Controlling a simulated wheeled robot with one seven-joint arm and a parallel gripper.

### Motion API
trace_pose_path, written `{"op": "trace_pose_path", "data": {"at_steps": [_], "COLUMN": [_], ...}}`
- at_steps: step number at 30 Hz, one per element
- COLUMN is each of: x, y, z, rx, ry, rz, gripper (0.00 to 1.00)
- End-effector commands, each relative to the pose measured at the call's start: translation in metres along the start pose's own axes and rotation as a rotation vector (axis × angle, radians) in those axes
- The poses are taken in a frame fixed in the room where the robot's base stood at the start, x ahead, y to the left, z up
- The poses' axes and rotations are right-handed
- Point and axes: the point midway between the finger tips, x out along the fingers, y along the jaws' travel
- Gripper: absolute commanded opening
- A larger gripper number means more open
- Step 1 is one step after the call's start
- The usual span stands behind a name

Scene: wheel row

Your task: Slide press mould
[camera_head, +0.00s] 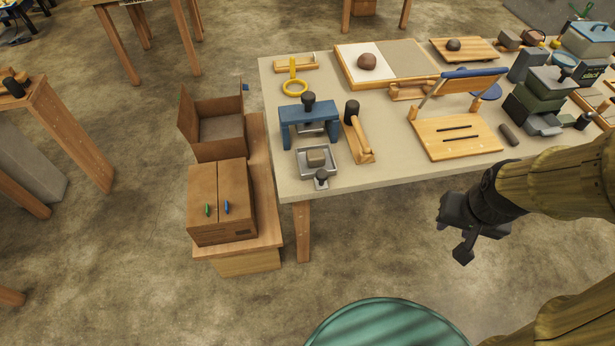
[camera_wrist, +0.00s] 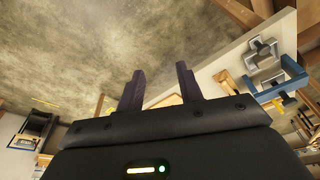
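The press (camera_head: 309,116) is a blue arch-shaped frame with a black knob on top, near the left end of the workbench. The mould (camera_head: 316,168) is a shallow grey metal tray in front of the press, with a greyish-brown block (camera_head: 316,157) in it and a black-knobbed handle at its near side. My gripper (camera_head: 463,253) is off the bench's near edge, to the right of the mould and well apart from it. In the wrist view my gripper (camera_wrist: 158,88) has its fingers apart with nothing between them. The press (camera_wrist: 281,83) and mould (camera_wrist: 262,54) show at right there.
Cardboard boxes (camera_head: 218,200) sit on a low bench at left.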

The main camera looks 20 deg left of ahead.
Motion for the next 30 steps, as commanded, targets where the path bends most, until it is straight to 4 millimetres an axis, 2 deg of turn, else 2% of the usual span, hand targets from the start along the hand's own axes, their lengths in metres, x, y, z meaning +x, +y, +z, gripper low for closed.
{"op": "trace_pose_path", "data": {"at_steps": [9,12,14,17,20,24,30], "x": [0.0,0.002,0.008,0.026,0.055,0.1,0.157], "y": [0.0,-0.001,-0.006,-0.019,-0.044,-0.088,-0.144], "z": [0.0,-0.001,-0.002,-0.008,-0.018,-0.033,-0.044], "rx": [0.0,0.0,-0.001,-0.002,-0.002,0.011,0.031], "ry": [0.0,0.003,0.012,0.045,0.104,0.214,0.385], "rz": [0.0,-0.002,-0.008,-0.028,-0.058,-0.099,-0.124], "gripper": [0.36,0.55,0.55,0.55,0.55,0.55,0.55]}}
